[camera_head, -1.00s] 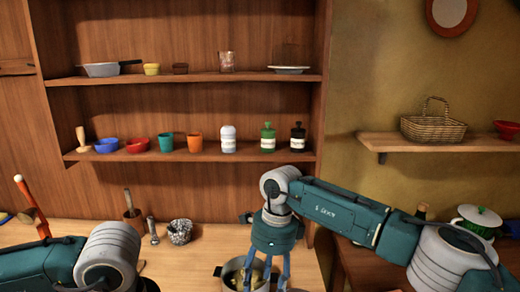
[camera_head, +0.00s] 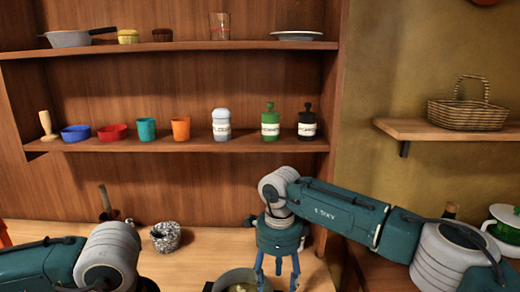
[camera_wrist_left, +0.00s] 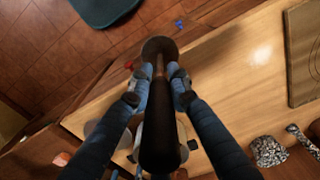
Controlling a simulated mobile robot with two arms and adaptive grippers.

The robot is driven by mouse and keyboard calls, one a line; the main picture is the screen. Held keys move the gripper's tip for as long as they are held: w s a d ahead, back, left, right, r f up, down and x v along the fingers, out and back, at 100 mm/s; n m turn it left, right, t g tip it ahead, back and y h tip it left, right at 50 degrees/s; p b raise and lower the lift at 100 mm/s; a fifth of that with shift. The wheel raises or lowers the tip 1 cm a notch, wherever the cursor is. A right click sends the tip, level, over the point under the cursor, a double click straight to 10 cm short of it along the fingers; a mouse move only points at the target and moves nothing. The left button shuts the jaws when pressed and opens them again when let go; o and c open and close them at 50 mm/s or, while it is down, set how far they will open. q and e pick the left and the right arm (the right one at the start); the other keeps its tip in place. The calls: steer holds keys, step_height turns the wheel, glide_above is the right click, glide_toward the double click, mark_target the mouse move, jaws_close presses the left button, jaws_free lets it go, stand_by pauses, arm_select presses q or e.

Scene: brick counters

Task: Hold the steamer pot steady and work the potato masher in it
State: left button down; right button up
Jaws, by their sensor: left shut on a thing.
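A grey metal pot (camera_head: 228,277), which I take to be the steamer pot, stands on the counter at the bottom edge of the head view, with something yellowish inside. My right gripper (camera_head: 277,276) points down at the pot's right side. Its fingers are apart, but their tips are cut off, so a grip on the pot cannot be told. My left gripper (camera_wrist_left: 162,88) is shut on a long dark thing (camera_wrist_left: 160,130) with a brown shaft and round dark end, possibly the potato masher. The left gripper is outside the head view.
A speckled mortar (camera_head: 166,236) and a wooden-handled tool (camera_head: 105,199) stand on the counter left of the pot. Shelves (camera_head: 180,145) with cups and bottles rise behind.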

mark_target(277, 291)
arm_select(q)
steer(key=shift+w+f+b, duration=0.25)
steer(key=shift+f+b, duration=0.55)
steer(key=shift+f, duration=0.3)
arm_select(e)
steer(key=f, duration=0.4)
steer(key=shift+w+f, duration=0.25)
steer(key=shift+f, duration=0.05)
arm_select(q)
steer(key=shift+s+f+b, duration=0.15)
steer(key=shift+f+b, duration=0.1)
steer(key=shift+b, duration=0.05)
arm_select(e)
steer(key=shift+s+f, duration=0.15)
steer(key=shift+f, duration=0.55)
arm_select(q)
steer(key=shift+f, duration=0.2)
arm_select(e)
steer(key=shift+f, duration=0.6)
steer(key=c, duration=0.4)
steer(key=shift+d, duration=0.1)
jaws_close()
